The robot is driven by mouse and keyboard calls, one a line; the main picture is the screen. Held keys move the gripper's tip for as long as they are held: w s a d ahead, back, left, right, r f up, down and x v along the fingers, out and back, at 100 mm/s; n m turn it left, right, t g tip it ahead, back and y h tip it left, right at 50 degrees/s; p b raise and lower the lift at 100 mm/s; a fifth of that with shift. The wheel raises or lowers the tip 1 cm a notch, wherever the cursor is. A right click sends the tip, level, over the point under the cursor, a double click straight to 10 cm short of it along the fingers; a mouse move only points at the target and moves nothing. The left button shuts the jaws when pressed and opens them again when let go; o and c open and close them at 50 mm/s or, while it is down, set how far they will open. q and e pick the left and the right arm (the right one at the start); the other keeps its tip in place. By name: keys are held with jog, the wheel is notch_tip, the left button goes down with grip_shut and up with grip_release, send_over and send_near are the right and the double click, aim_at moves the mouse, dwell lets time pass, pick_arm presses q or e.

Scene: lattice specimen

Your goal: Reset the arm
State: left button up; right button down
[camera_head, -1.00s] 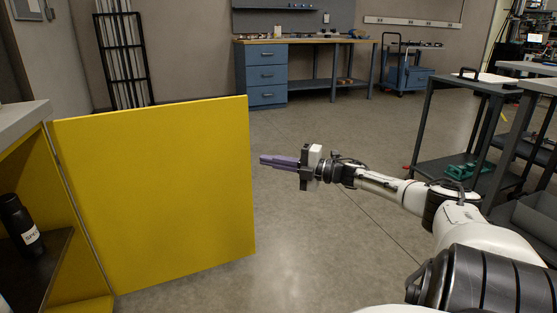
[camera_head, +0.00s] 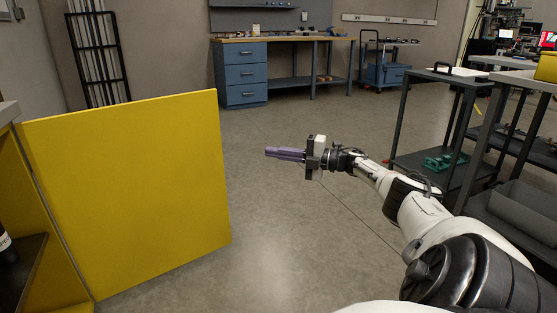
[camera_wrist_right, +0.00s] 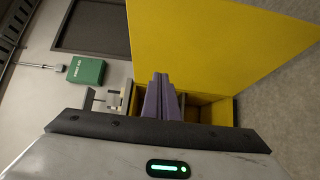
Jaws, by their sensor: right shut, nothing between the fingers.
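My right gripper (camera_head: 272,153) has purple fingers and is shut and empty. It hangs in free air over the floor, its fingers pointing left towards the open yellow cabinet door (camera_head: 130,185), with a visible gap between them in the head view. In the right wrist view the closed fingers (camera_wrist_right: 160,98) stand in front of the cabinet opening, and the yellow door (camera_wrist_right: 215,45) fills the upper right. My right arm reaches in from the lower right. My left gripper does not show.
A cabinet (camera_head: 25,270) with a dark bottle (camera_head: 5,245) stands at the left edge. A dark cart (camera_head: 445,120) with a green item (camera_head: 445,160) stands at the right. A blue workbench (camera_head: 240,72) is at the back. The middle floor is clear.

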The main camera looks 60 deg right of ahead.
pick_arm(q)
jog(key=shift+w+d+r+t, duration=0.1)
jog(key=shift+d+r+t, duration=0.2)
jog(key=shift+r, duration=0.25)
pick_arm(e)
jog(key=shift+s+d, duration=0.2)
jog(key=shift+d, duration=0.25)
